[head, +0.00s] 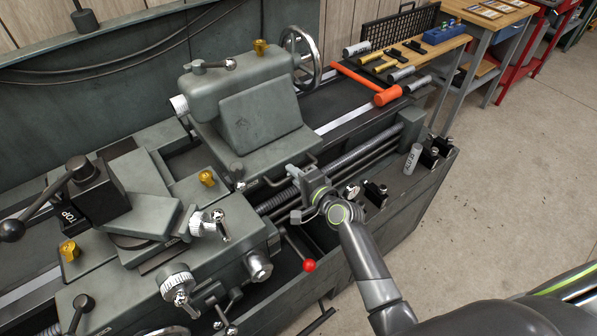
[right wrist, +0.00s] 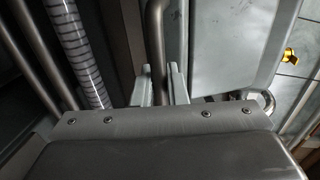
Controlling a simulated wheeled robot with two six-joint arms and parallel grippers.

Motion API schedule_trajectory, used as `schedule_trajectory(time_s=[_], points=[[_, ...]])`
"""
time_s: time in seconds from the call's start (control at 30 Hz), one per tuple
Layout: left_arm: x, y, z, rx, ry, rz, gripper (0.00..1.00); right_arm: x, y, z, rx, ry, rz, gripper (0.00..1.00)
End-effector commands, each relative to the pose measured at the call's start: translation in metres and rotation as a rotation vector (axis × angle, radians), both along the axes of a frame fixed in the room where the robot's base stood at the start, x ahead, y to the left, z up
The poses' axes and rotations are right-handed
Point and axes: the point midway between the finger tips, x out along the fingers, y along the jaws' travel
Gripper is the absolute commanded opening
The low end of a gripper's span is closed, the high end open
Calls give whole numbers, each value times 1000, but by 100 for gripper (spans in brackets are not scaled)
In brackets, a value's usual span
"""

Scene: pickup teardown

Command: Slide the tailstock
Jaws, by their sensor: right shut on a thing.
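The tailstock (head: 250,100) is a grey-green casting on the lathe bed, with a handwheel (head: 302,58) at its right end and a brass fitting on top. A bent metal bar handle (head: 270,183) runs along its lower front side. My right gripper (head: 292,172) is at this handle, in front of the tailstock base. In the right wrist view the two fingers (right wrist: 162,86) sit on either side of the handle rod (right wrist: 156,40), shut on it. The tailstock's side (right wrist: 230,45) fills the right of that view. My left gripper is out of view.
The carriage (head: 190,225), with its tool post and red-knobbed lever (head: 309,265), stands left of the tailstock. An orange hammer (head: 385,95) and other tools lie at the bed's right end. A ribbed leadscrew (head: 360,150) runs below. Floor at right is clear.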

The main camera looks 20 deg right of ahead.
Motion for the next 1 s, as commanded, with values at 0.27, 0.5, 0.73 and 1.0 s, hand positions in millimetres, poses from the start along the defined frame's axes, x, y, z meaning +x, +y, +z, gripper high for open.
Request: schedule_trajectory(time_s=[0.27, 0.5, 0.73, 1.0], points=[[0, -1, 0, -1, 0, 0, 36, -2, 3, -4, 8, 14, 7, 18], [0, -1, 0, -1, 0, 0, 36, -2, 2, -3, 6, 11, 5, 29], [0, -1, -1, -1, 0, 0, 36, -6, 0, -3, 6, 10, 3, 29], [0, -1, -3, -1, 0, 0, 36, -42, -13, 4, 4, 10, 2, 29]])
